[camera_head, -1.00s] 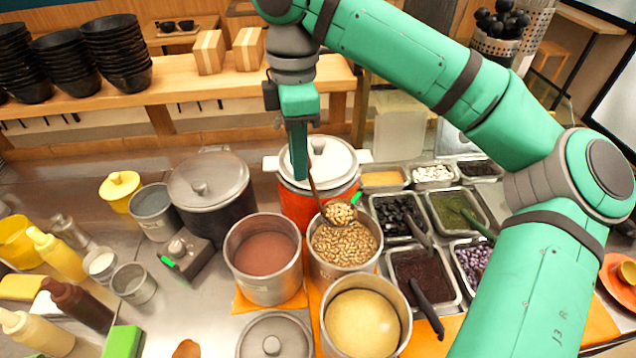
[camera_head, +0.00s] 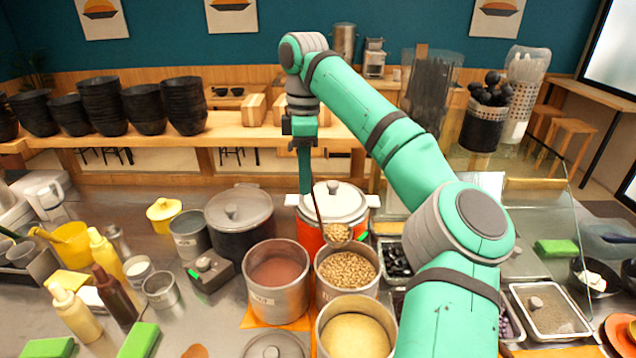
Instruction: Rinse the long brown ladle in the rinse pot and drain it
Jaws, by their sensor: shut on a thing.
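My gripper (camera_head: 306,188) points down above the counter and is shut on the handle of the long brown ladle (camera_head: 319,208). The ladle hangs tilted, and its bowl (camera_head: 338,233) is heaped with pale beans. The bowl is over the back part of the bean pot (camera_head: 347,283), in front of the red pot; whether it touches the beans I cannot tell. A small grey pot with greyish contents (camera_head: 190,234) stands left of the big dark pot; I cannot tell whether it is the rinse pot.
A lidded red pot (camera_head: 334,204) stands just behind the ladle. A pot of reddish-brown contents (camera_head: 277,291) is left of the beans and a yellow-filled pot (camera_head: 355,335) in front. A lidded dark pot (camera_head: 240,222) is at back left. My arm hides part of the topping trays.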

